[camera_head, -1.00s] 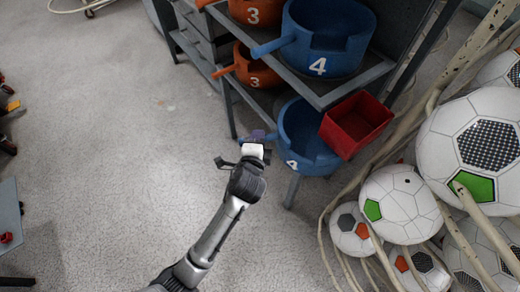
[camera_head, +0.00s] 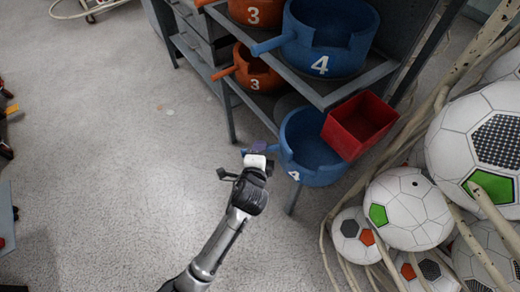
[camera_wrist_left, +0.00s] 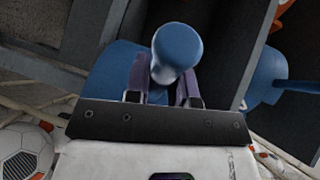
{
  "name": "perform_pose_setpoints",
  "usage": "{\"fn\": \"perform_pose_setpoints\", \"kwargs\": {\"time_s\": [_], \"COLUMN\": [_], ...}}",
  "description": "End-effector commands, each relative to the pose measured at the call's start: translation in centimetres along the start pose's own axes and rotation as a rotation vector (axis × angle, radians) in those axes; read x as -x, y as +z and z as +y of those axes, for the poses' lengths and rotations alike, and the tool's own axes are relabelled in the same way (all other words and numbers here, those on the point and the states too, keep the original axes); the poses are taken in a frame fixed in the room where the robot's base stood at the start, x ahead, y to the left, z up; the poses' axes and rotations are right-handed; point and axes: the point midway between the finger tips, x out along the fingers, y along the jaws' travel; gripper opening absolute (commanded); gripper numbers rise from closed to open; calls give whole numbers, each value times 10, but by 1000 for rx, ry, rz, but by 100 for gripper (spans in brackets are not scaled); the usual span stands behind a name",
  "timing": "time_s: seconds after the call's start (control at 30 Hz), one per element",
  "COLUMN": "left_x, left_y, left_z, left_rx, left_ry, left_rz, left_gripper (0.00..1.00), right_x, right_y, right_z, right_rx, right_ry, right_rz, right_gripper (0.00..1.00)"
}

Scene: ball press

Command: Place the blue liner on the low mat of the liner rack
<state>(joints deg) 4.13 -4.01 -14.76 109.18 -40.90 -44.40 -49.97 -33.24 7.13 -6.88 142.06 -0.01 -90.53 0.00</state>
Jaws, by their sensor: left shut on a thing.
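A blue liner marked 4 (camera_head: 312,150) is at the low level of the grey rack, by its front right leg. My left gripper (camera_head: 257,153) is shut on its handle, which shows end-on between the fingers in the left wrist view (camera_wrist_left: 177,50). The liner covers part of the low shelf (camera_head: 265,103), so I cannot tell whether it rests there or hangs clear. A second blue liner marked 4 (camera_head: 325,38) sits on the upper shelf. My right gripper is not in view.
Orange liners marked 3 sit on the upper shelf (camera_head: 258,12) and low shelf (camera_head: 257,72). A red open bin (camera_head: 358,125) hangs at the rack's right corner. A cream tube rack of footballs (camera_head: 408,210) stands at right. Floor at left (camera_head: 110,170) is clear.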

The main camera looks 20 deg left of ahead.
Motion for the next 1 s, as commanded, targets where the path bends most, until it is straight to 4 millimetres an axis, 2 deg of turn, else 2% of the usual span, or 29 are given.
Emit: {"fn": "perform_pose_setpoints", "kwargs": {"time_s": [0.2,0.23,0.5,0.73,0.87,1.0], "left_x": [-1,-2,-1,-1,1,24], "left_y": [0,1,1,1,0,-1], "left_z": [5,7,7,6,-3,-3], "left_rx": [2,-2,-1,-1,1,0], "left_ry": [-1,2,1,1,-2,5], "left_rz": [1,-1,-1,0,1,1], "left_gripper": [0,24,48,48,48,48], "right_x": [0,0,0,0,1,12], "right_y": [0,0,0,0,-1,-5], "right_z": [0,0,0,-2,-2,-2], "right_rx": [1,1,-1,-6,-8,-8], "right_ry": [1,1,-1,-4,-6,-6], "right_rz": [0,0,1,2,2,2], "right_gripper": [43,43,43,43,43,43]}}
